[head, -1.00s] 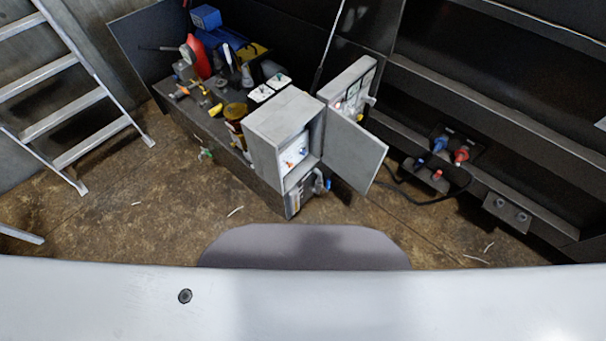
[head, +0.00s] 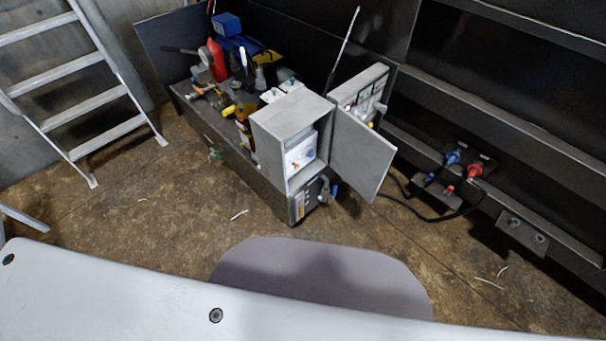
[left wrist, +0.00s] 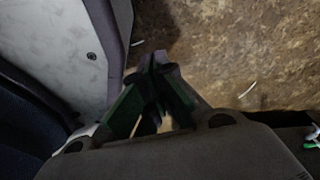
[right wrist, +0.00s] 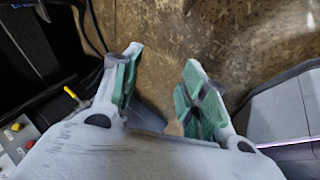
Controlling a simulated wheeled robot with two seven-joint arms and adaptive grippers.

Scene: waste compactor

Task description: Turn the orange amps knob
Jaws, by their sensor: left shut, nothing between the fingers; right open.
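No orange amps knob can be made out for certain. In the head view, an open grey cabinet (head: 283,112) shows a white panel (head: 300,153) with small red and blue parts, too small to identify. A gauge panel (head: 372,97) stands behind the cabinet's open door (head: 362,150), which partly covers it. My left gripper (left wrist: 155,62) is shut and empty above the brown floor in the left wrist view. My right gripper (right wrist: 162,62) is open and empty, also above floor. Neither gripper shows in the head view.
A dark workbench (head: 245,172) carries tools and a red bottle (head: 217,60). A ladder (head: 108,140) leans at the left. Red and blue connectors (head: 473,171) with a black cable sit at the right. A control box (right wrist: 18,140) is close left of my right gripper. The floor before the bench is mostly clear.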

